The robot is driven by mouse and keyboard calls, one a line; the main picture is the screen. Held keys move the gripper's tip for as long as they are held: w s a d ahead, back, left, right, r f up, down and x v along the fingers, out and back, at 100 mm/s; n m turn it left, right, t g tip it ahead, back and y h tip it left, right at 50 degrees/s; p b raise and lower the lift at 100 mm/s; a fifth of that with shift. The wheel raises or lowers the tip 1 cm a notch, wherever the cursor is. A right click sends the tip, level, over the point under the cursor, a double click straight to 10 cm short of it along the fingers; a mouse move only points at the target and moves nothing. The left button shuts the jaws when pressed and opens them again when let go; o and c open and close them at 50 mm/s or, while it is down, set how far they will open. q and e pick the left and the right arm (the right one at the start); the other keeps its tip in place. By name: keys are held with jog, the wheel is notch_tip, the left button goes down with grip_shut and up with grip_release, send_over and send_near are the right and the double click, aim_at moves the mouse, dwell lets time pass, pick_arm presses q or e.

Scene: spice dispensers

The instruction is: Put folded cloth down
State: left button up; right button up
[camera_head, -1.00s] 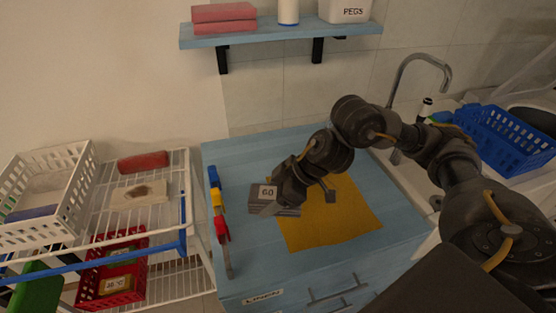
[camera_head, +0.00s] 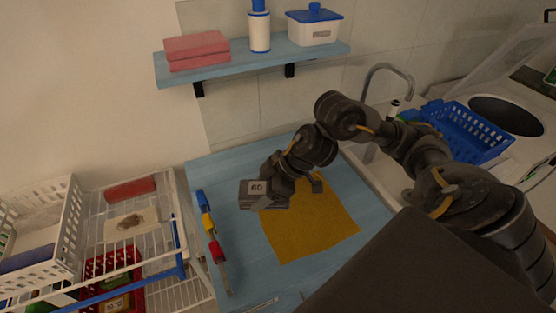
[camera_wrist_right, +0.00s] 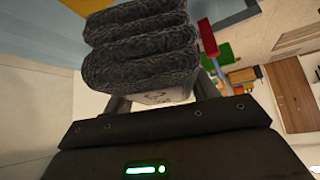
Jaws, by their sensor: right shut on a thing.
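The folded cloth is dark grey, stacked in thick folds, with a white tag reading 60. In the head view the folded cloth (camera_head: 252,201) is at the left edge of a flat yellow cloth (camera_head: 308,228) on the blue worktop; I cannot tell how high it is above it. My right gripper (camera_head: 277,192) is shut on it. In the right wrist view the folded cloth (camera_wrist_right: 140,48) fills the space between and beyond the fingers, which it partly hides. My left gripper is not in view.
A wire rack (camera_head: 165,232) stands left; a tap (camera_head: 378,85) and blue basket (camera_head: 465,130) are right.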

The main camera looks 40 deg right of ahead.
jog(key=w+a+f, duration=0.2)
jog(key=w+f, duration=0.2)
jog(key=w, duration=0.5)
send_over(226, 201)
jog(key=s+d, duration=0.1)
jog(key=d, duration=0.1)
jog(key=f, duration=0.5)
jog(key=shift+s+a+f, duration=0.15)
jog(key=shift+s+f, duration=0.05)
jog(key=f, duration=0.1)
jog(key=f+p, duration=0.1)
jog(key=f, duration=0.1)
jog(key=shift+w+f, duration=0.1)
jog(key=shift+w, duration=0.15)
jog(key=shift+f, duration=0.25)
jog(key=shift+f, duration=0.1)
jog(key=shift+f, duration=0.25)
jog(key=o, duration=0.9)
jog(key=shift+s, duration=0.1)
jog(key=shift+o, duration=0.7)
jog(key=shift+f, duration=0.2)
